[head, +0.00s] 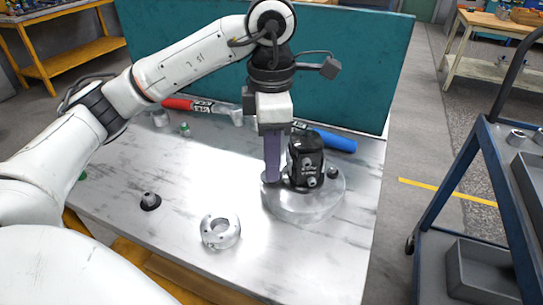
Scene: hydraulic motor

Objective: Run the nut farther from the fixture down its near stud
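The black hydraulic motor (306,160) stands upright on a round metal fixture plate (305,208) at the right half of the table. My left gripper (272,180) points straight down just left of the motor, its fingertips close to the plate's left part. Its fingers are seen edge-on, so their gap and anything between them are hidden. A small dark round part (333,172) sits on the plate right of the motor. The nuts and studs are too small or covered to tell apart. My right gripper is not in view.
A metal ring (220,232) and a small black-based part (150,201) lie at the front left of the table. Red-handled (178,104) and blue-handled (335,141) tools lie along the back before a teal panel (180,50). A blue cart (488,150) stands right.

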